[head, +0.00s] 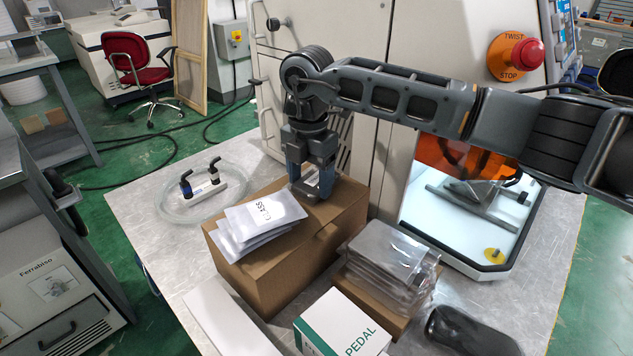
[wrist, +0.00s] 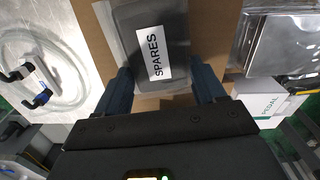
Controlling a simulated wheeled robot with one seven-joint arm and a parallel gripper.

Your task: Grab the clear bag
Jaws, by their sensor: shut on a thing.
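A bag (wrist: 135,60) with a dark grey middle, a pale see-through edge and a white label reading SPARES lies between my fingers in the wrist view. My gripper (wrist: 162,92) is shut on it, one blue finger at each side. In the head view my gripper (head: 312,188) points down at the back of a cardboard box top, and hides most of this bag. Pale bags (head: 258,222) with a label that seems to read GLASS lie on the box to the front left of the gripper, apart from it.
The cardboard box (head: 322,262) stands on a metal table (head: 130,200). A stack of shiny clear bags (head: 385,255) lies to its right, behind a white PEDAL box (head: 338,328). A coiled hose with a valve block (head: 203,187) is on the left. A machine stands behind.

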